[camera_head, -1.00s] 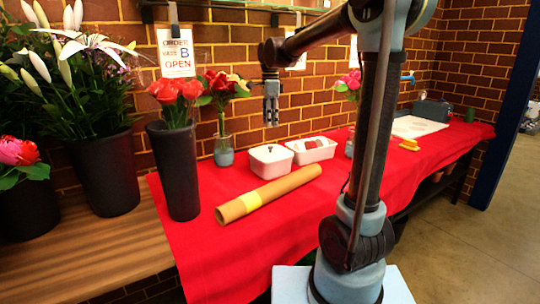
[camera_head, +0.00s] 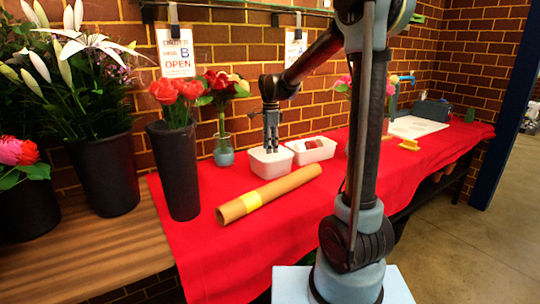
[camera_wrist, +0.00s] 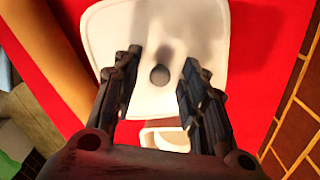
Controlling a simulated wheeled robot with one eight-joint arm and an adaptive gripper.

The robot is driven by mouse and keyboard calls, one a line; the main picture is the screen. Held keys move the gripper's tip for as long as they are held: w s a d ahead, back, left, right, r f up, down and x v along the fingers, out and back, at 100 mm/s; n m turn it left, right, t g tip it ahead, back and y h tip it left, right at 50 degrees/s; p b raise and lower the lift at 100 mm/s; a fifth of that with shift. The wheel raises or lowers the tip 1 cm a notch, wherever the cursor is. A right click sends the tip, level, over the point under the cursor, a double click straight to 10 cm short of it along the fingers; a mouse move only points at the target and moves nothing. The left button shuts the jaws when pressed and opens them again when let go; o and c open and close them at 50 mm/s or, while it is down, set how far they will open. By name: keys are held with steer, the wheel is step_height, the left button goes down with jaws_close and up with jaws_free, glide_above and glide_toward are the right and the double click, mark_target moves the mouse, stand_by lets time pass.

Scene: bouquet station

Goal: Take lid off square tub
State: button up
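The square tub (camera_head: 272,168) is white and stands on the red cloth, with its white lid (camera_wrist: 195,35) on top. The lid has a small dark round knob (camera_wrist: 160,75) at its middle. My gripper (camera_head: 271,148) points down right above the tub, and hides the knob in the head view. In the wrist view my gripper (camera_wrist: 160,72) is open, with one finger on each side of the knob and a gap to both. Whether the fingertips touch the lid cannot be told.
A second white tub (camera_head: 312,152), open with something reddish inside, stands close on the right. A cardboard tube (camera_head: 268,195) lies in front. A glass vase (camera_head: 223,152) of red flowers stands to the left, near a tall black vase (camera_head: 175,175).

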steer(key=shift+f, duration=0.2)
jaws_close()
